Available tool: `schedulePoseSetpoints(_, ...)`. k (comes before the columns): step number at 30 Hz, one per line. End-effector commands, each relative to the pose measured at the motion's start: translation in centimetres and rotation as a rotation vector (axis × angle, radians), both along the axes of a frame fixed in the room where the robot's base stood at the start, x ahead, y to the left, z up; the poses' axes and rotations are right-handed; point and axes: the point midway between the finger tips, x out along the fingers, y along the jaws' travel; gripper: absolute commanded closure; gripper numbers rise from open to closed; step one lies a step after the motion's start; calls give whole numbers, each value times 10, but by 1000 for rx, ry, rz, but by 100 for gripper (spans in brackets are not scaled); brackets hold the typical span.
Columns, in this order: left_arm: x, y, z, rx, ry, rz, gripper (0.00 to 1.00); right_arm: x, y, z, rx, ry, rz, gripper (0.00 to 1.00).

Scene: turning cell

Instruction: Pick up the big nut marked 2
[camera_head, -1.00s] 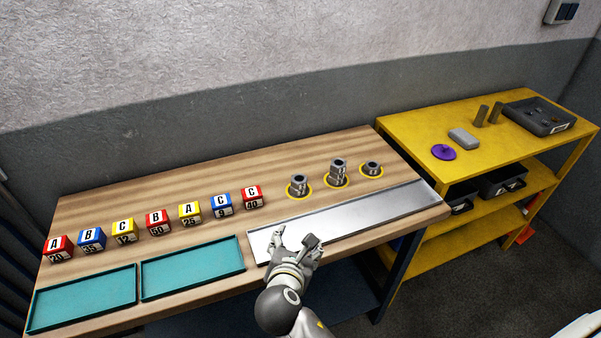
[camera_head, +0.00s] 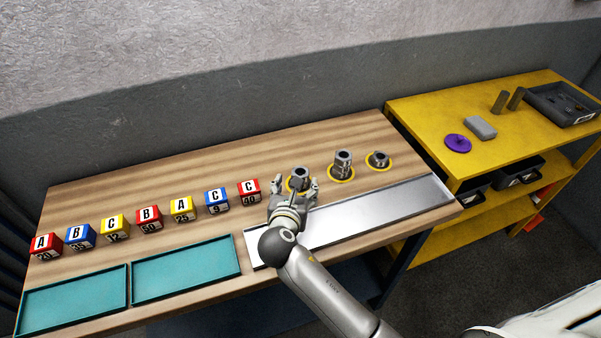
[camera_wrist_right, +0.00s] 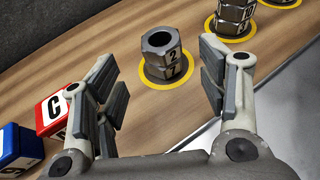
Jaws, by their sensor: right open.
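The grey hex nut marked 2 (camera_wrist_right: 171,53) sits on top of a lower nut marked 7 (camera_wrist_right: 174,72), the two stacked upright inside a yellow ring. In the head view the stack's top (camera_head: 299,173) shows just beyond my right gripper (camera_head: 296,187). My right gripper is open and empty, its padded fingers (camera_wrist_right: 163,88) to either side of the stack in the wrist view. The stack stands ahead of the fingertips, in line with the gap, with no visible contact. The stack's lower part is partly hidden in the head view. My left gripper is not in view.
A taller nut stack (camera_head: 343,163) and a low nut (camera_head: 378,160) stand in yellow rings to the right. Lettered cubes (camera_head: 182,210) line up to the left; the nearest is a red C cube (camera_head: 249,192). A metal tray (camera_head: 400,205) and teal trays (camera_head: 186,268) lie in front.

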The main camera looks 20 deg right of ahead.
Motion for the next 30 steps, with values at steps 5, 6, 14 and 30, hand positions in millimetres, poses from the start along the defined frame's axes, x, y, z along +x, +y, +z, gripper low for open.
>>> schedulePoseSetpoints(5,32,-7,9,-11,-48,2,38,18,-12,-11,-1,2,-1,34)
schedulePoseSetpoints(6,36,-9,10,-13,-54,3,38,22,-14,-13,0,0,-1,34)
schedulePoseSetpoints(14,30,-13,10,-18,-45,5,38,33,-19,-18,1,0,0,34)
schedulePoseSetpoints(30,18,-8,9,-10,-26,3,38,32,-19,-19,0,1,0,84)
